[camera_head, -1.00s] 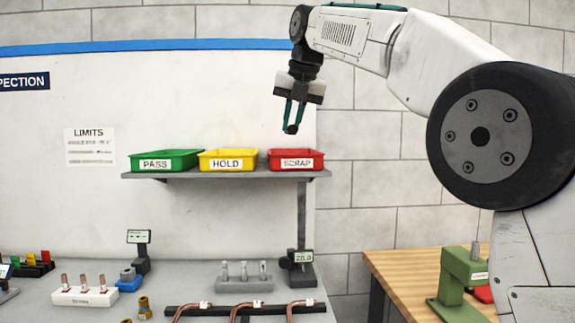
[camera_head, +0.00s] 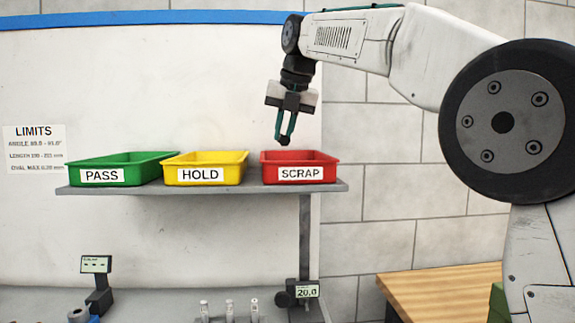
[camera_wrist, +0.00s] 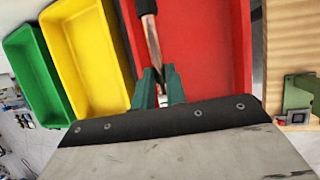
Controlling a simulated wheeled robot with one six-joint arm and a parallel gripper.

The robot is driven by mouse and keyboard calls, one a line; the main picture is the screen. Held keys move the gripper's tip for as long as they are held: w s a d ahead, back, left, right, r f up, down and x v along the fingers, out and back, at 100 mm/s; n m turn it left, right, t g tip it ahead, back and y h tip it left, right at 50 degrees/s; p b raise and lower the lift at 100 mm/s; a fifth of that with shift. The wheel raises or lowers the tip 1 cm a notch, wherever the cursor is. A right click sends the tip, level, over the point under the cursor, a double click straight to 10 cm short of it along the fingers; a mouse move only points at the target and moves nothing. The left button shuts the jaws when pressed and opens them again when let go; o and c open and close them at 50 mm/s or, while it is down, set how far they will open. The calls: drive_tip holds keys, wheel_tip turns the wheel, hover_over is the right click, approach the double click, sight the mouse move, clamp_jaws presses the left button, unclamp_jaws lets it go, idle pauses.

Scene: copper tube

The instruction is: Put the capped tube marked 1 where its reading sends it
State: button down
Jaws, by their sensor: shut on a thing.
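My gripper (camera_head: 285,128) is shut on a copper tube (camera_wrist: 153,42) with a black cap (camera_wrist: 147,7) at its far end. In the head view only the dark cap (camera_head: 282,147) shows clearly, just below the fingertips. The tube is held above the red SCRAP bin (camera_head: 300,174). In the wrist view the red bin (camera_wrist: 215,40) fills the space behind the tube, and the teal fingers (camera_wrist: 158,90) close around it. I cannot read a mark on the tube. The yellow HOLD bin (camera_head: 205,176) and green PASS bin (camera_head: 101,176) stand to the left.
The bins stand on a grey shelf (camera_head: 250,188). A LIMITS sheet (camera_head: 34,149) hangs on the board at left. Below are a small display (camera_head: 96,264), a gauge reading about 20.0 (camera_head: 306,291) and several upright pins (camera_head: 229,308). A wooden table (camera_head: 440,287) stands at the lower right.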

wheel_tip(320, 180, down, 7)
drive_tip(key=shift+f, duration=0.15)
drive_tip(key=shift+f, duration=0.1)
idle(0.3)
drive_tip(key=c, duration=1.7)
unclamp_jaws()
drive_tip(key=v, duration=1.2)
drive_tip(key=shift+d, duration=0.1)
